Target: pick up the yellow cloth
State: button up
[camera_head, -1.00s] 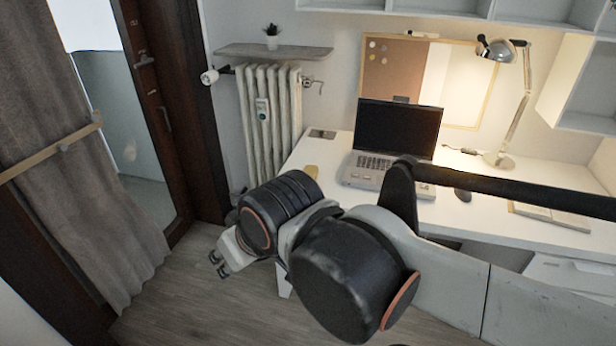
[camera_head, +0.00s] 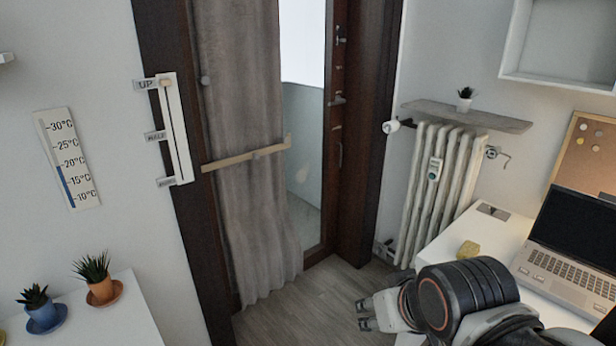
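A small yellow thing (camera_head: 468,249), which looks like the yellow cloth, lies on the white desk (camera_head: 444,236) near its left edge, left of the laptop. My gripper (camera_head: 362,315) is at the lower middle, left of the desk edge and over the floor in the picture. It points left, away from the cloth, and its two fingers look apart with nothing between them. My arm covers part of the desk's front.
A laptop (camera_head: 570,245) stands open on the desk. A radiator (camera_head: 440,190) with a shelf (camera_head: 470,115) is behind. A curtain (camera_head: 245,150) hangs by the door. Potted plants (camera_head: 102,290) stand on a white surface at lower left. Floor shows between.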

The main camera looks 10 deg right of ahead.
aim_at(468, 249)
jog(key=i+l+z, duration=0.1)
jog(key=l, duration=0.3)
jog(key=i+l, duration=0.15)
jog(key=l, duration=0.25)
jog(key=i+l+z, duration=0.15)
jog(key=l, duration=0.3)
